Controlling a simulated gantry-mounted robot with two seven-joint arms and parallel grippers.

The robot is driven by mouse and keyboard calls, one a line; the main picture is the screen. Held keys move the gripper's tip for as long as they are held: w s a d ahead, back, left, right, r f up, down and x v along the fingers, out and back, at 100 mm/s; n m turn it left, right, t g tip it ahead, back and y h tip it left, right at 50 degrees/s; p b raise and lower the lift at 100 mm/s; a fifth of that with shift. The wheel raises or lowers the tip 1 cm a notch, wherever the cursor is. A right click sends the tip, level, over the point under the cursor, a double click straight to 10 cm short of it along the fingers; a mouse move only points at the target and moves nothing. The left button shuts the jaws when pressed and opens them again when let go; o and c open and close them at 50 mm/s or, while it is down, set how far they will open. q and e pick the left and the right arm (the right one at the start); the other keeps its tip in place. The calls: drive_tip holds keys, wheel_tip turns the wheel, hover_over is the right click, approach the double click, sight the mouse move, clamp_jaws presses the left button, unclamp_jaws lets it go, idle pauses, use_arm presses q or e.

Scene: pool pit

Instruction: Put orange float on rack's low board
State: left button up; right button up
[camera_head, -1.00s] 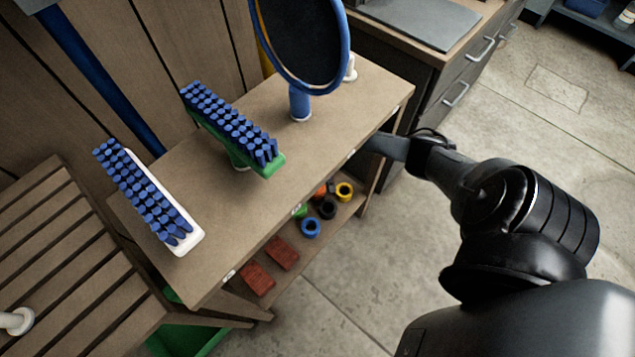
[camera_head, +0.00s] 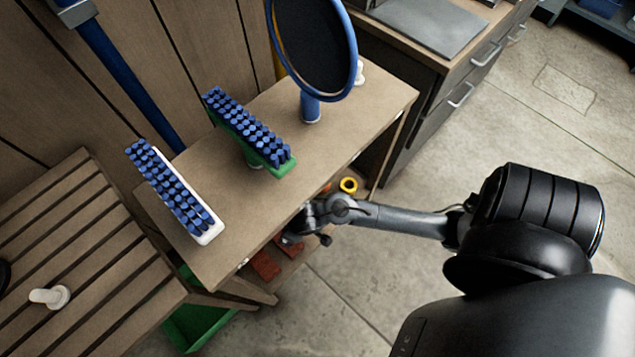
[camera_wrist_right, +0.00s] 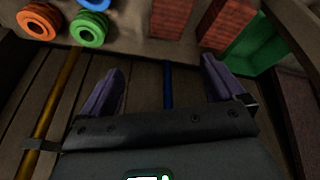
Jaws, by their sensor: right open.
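The orange float (camera_wrist_right: 40,22), a ring with a dark hole, sits on the rack's low board (camera_wrist_right: 128,42) in the right wrist view. In the head view only a bit of orange (camera_head: 327,188) shows past my right arm. The rack's top board (camera_head: 318,142) hides much of the low board there. My right gripper (camera_wrist_right: 160,88) is open and empty, its two purple-grey fingers apart, with the float off to the upper left of them. In the head view its hand is at the rack's front edge, partly hidden. My left gripper is not in view.
Green (camera_wrist_right: 89,29) and blue (camera_wrist_right: 95,3) rings sit beside the float. Red bricks (camera_wrist_right: 172,18) lie further along. Brushes (camera_head: 250,132) and a round blue-rimmed net (camera_head: 312,45) stand on the top board. A slatted bench (camera_head: 85,260) is left.

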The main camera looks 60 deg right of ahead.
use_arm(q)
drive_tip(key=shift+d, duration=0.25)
use_arm(e)
drive_tip(key=s+r, duration=1)
drive_tip(key=r, duration=0.3)
drive_tip(key=shift+a+r, duration=0.2)
drive_tip(key=shift+a, duration=0.05)
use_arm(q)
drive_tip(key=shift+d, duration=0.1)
use_arm(e)
drive_tip(key=shift+w, duration=0.1)
